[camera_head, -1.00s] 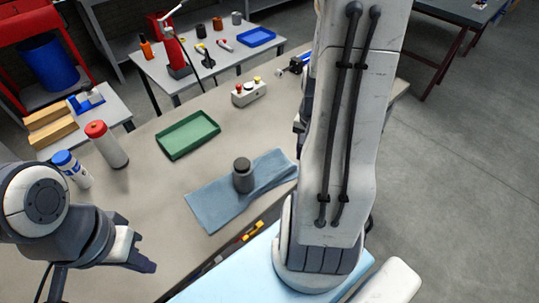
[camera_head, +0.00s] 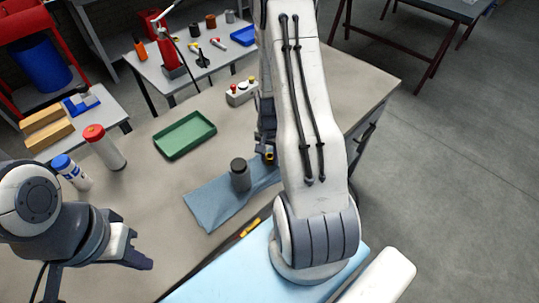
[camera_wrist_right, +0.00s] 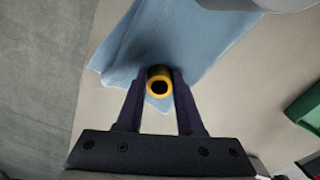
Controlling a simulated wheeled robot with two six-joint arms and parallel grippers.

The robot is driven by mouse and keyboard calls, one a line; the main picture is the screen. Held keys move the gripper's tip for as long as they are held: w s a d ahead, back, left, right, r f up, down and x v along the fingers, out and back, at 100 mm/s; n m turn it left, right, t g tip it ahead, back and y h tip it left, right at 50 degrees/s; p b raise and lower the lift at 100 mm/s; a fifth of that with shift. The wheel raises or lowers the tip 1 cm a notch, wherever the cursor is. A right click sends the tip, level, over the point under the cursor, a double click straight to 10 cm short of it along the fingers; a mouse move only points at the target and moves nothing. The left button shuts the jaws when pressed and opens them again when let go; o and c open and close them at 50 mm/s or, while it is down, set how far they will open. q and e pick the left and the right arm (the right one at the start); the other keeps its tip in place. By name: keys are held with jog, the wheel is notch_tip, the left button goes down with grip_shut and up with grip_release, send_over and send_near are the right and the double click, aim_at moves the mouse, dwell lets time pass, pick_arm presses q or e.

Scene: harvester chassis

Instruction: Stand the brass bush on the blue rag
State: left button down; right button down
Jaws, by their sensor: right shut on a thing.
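The brass bush (camera_wrist_right: 158,74), a short yellow ring with a dark bore, is between the fingertips of my right gripper (camera_wrist_right: 160,88), which is shut on it. In the head view the bush (camera_head: 270,156) shows small below the gripper, by the far right part of the rag. The blue rag (camera_head: 213,204) lies creased on the bench; the wrist view shows the rag (camera_wrist_right: 190,35) behind the bush. I cannot tell whether the bush touches it. My right arm hides the rag's right end. My left gripper (camera_head: 137,253) is at the lower left, away from the rag; its jaw opening is unclear.
A dark grey cylinder (camera_head: 240,174) stands on the rag, left of the bush. A green tray (camera_head: 185,136) and a button box (camera_head: 241,93) lie farther back. A red-capped bottle (camera_head: 104,148) and a blue-capped bottle (camera_head: 72,172) stand left.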

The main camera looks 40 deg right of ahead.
jog(key=shift+s+a+f+b, duration=0.1)
jog(key=shift+s+f+b, duration=0.1)
jog(key=shift+f+b, duration=0.4)
jog(key=c, duration=0.5)
grip_release()
jog(key=shift+f, duration=0.1)
jog(key=shift+c, duration=0.2)
jog(key=shift+r+p, duration=0.5)
notch_tip(320, 180, up, 12)
jog(key=b, duration=0.1)
jog(key=shift+w+r, duration=0.15)
jog(key=shift+r, duration=0.1)
jog(key=s+a+r+n, duration=0.1)
jog(key=a+r+n, duration=0.3)
jog(key=a, duration=0.5)
jog(key=s+a+r+n, duration=0.15)
jog(key=a+n, duration=0.35)
jog(key=a, duration=0.5)
jog(key=s+a+r+n, duration=0.2)
jog(key=s+a+n, duration=0.3)
jog(key=s+a, duration=0.1)
jog(key=s+a+r+n+y, duration=0.1)
jog(key=s+a+r+n, duration=0.1)
jog(key=s+a+n, duration=0.3)
jog(key=s+n, duration=0.1)
jog(key=s, duration=0.1)
jog(key=shift+s+a+r, duration=0.3)
jog(key=shift+s+a, duration=0.05)
jog(key=shift+s, duration=0.05)
